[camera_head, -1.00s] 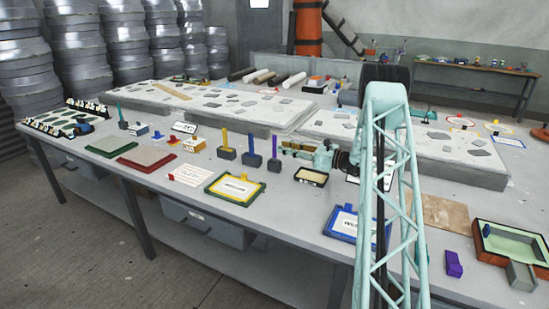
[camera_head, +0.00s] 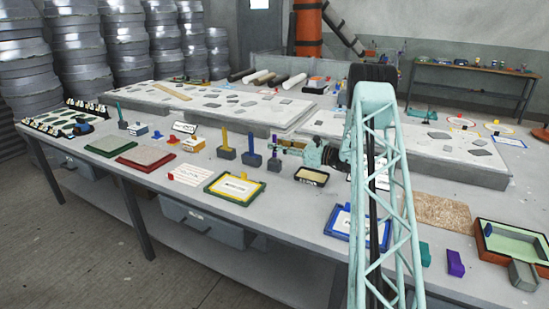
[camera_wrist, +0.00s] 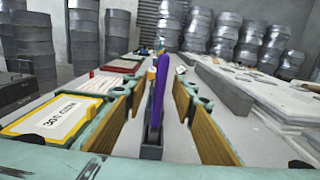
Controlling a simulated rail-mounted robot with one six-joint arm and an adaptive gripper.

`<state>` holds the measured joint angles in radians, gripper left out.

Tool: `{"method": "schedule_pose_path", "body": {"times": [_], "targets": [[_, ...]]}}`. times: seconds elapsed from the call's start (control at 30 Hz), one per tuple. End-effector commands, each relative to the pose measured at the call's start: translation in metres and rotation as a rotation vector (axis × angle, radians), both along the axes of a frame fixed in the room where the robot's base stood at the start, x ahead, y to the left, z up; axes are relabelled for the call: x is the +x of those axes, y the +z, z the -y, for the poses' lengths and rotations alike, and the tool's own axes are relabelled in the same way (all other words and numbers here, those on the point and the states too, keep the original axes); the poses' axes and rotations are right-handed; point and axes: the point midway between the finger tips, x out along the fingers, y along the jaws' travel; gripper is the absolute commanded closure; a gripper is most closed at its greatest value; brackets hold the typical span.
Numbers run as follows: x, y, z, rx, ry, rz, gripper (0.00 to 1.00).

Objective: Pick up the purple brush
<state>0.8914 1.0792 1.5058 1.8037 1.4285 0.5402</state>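The purple brush (camera_head: 274,163) stands upright on the table, with a purple handle on a dark grey block base. My gripper (camera_head: 282,146) reaches in from the right at handle height. In the wrist view, the purple brush (camera_wrist: 158,88) stands between the two wood-coloured finger pads of my gripper (camera_wrist: 160,108). The pads are apart, with a gap visible on each side of the handle. The gripper is open. In the head view, the fingers partly overlap the handle.
A blue brush (camera_head: 251,158) and a yellow brush (camera_head: 225,152) stand just left. A yellow-framed tray (camera_head: 252,194) lies in front, and a small black tray (camera_head: 312,175) lies to the right. Pale slabs (camera_head: 215,108) lie behind.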

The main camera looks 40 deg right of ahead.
Motion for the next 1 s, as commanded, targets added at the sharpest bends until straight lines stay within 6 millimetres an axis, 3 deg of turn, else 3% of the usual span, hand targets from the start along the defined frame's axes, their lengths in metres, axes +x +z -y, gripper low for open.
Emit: {"method": "schedule_pose_path", "body": {"times": [0.7, 1.0], "targets": [[0.0079, 0.0002, -0.0032, 0.000, 0.000, 0.000, 0.75], [0.0078, 0.0002, -0.0033, 0.000, 0.000, 0.000, 1.00]]}}
